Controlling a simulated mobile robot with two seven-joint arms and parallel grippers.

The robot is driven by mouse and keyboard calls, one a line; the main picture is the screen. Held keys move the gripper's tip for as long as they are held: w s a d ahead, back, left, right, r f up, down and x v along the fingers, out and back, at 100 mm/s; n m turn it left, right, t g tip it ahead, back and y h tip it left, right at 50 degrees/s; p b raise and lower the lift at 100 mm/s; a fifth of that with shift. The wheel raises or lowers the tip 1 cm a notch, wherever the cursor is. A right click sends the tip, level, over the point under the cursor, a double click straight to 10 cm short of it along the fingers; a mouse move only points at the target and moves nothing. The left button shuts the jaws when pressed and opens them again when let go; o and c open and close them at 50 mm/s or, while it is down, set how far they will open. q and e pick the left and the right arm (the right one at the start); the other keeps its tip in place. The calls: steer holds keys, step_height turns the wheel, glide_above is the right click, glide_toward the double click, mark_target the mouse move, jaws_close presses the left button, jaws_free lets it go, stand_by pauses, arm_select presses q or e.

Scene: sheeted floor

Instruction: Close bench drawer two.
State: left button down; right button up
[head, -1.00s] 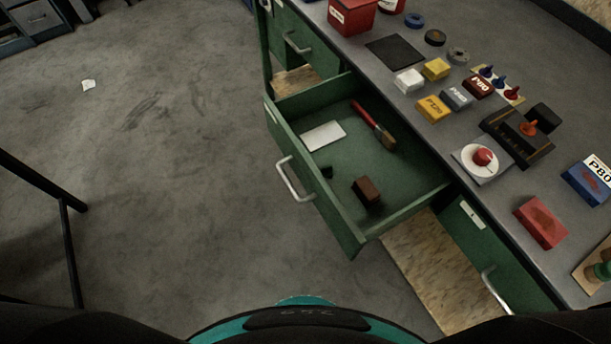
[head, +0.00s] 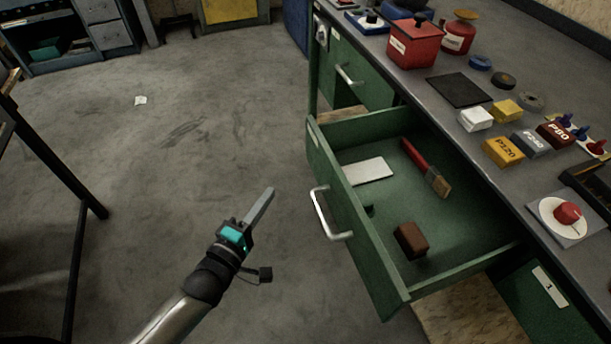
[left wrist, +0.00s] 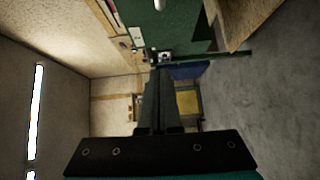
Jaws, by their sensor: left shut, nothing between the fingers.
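The open green drawer (head: 355,235) sticks out from the bench and has a metal bar handle (head: 330,215) on its front. Inside lie a white card (head: 366,171), a red-handled brush (head: 427,168) and a brown block (head: 410,240). My left gripper (head: 262,205) is shut and empty, to the left of the drawer front and apart from the handle. In the left wrist view its fingers (left wrist: 159,100) are together, with a green panel (left wrist: 170,30) beyond them. My right gripper is not in view.
A closed green drawer (head: 350,80) is farther back, and a green front with a label (head: 548,285) is nearer. The grey bench top (head: 440,60) carries sanding blocks and tins.

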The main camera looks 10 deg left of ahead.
arm_select(q)
steer(key=b, duration=0.4)
glide_toward(313, 153)
steer(key=w+a, duration=0.2)
steer(key=w, duration=0.1)
steer(key=shift+w+d+b, duration=0.25)
steer(key=shift+w+d, duration=0.35)
steer(key=shift+d, duration=0.3)
steer(key=shift+w+d+b, duration=0.25)
steer(key=shift+w+d, duration=0.4)
steer(key=shift+d, duration=0.25)
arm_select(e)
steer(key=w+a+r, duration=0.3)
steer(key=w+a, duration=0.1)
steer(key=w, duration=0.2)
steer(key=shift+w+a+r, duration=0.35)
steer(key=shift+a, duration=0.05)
